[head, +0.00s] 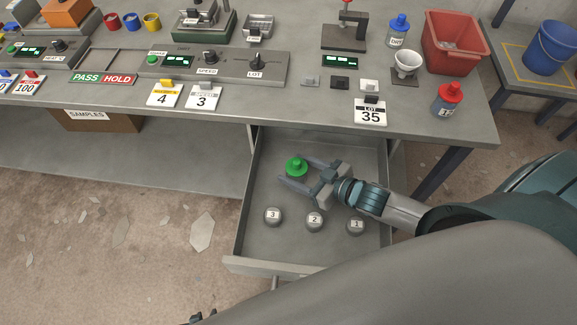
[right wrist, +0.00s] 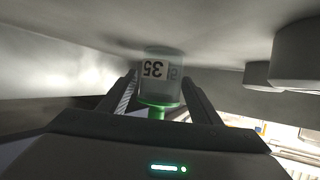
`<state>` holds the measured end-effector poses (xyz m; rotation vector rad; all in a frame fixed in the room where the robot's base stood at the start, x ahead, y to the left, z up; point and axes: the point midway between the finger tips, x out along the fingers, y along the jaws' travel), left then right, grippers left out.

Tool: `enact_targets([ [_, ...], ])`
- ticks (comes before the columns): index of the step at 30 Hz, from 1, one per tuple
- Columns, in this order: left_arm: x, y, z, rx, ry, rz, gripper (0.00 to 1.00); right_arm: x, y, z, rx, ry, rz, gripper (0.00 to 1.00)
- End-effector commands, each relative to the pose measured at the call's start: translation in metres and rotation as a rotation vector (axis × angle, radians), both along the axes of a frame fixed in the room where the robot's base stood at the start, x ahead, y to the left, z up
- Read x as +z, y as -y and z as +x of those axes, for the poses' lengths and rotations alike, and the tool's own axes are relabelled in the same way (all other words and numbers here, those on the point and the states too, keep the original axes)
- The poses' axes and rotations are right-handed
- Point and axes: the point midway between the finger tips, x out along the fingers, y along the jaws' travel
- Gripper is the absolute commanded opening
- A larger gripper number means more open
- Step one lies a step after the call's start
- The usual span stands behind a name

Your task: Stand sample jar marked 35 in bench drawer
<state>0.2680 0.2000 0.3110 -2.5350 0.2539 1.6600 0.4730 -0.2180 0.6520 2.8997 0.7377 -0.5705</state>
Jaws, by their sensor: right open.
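The sample jar (head: 296,168) has a green cap and is inside the open bench drawer (head: 258,267), towards its back left. In the right wrist view the jar (right wrist: 160,76) shows its 35 label upside down, and its base appears to rest on the drawer floor, upright. My right gripper (head: 294,170) is open, with one finger on each side of the jar; small gaps show beside it. Only dark tips of my left gripper (head: 203,316) show at the bottom edge; their opening is unclear.
Grey weights 3 (head: 272,216), 2 (head: 314,221) and 1 (head: 356,225) sit near the drawer front. The drawer's left middle is clear.

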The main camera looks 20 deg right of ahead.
Motion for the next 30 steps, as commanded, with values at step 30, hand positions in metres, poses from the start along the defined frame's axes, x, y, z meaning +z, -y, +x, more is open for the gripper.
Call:
enact_targets([
  [30, 0.003, -0.005, 0.000, 0.000, -0.006, 0.007, 0.31, 0.016, 0.013, -0.024, 0.000, 0.000, 0.001, 0.58],
])
